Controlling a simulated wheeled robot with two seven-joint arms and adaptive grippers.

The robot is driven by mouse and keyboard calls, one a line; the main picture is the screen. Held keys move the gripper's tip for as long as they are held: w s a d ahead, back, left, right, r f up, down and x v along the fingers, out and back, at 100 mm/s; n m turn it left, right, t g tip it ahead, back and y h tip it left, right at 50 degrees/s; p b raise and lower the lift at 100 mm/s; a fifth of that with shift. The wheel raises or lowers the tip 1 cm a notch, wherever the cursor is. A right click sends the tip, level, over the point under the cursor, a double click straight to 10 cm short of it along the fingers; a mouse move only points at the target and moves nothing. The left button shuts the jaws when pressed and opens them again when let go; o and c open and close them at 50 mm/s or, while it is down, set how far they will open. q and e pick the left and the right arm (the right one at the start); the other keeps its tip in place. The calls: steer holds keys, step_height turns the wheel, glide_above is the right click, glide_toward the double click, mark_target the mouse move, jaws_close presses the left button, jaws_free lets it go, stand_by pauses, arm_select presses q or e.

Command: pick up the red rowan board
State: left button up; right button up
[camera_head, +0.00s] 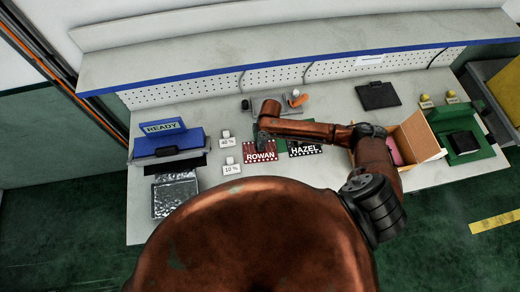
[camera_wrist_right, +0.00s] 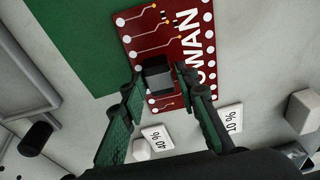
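The red rowan board (camera_head: 260,157), with white lettering, lies on the bench in the head view, left of the black hazel board (camera_head: 305,149). In the right wrist view the rowan board (camera_wrist_right: 185,55) shows close up, with a grey block (camera_wrist_right: 158,77) standing on it. My right gripper (camera_wrist_right: 158,80) is open, with one green-padded finger on each side of the block. A small gap seems to show beside the block; contact is not clear. In the head view my right gripper (camera_head: 262,136) is over the board's upper edge. My left gripper is not in view.
A blue READY unit (camera_head: 168,143) is further left. An open cardboard box (camera_head: 418,135) and a green case (camera_head: 475,153) stand at the right. A grey fixture (camera_head: 270,103) is behind.

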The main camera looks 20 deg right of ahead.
jaws_close()
steer(key=shift+r, duration=0.1)
stand_by(0.3)
steer(key=shift+w+r, duration=0.1)
steer(key=shift+r, duration=0.45)
steer(key=s+r+b, duration=0.1)
steer(key=s+r, duration=1)
steer(key=s, duration=0.3)
steer(key=shift+r, duration=0.4)
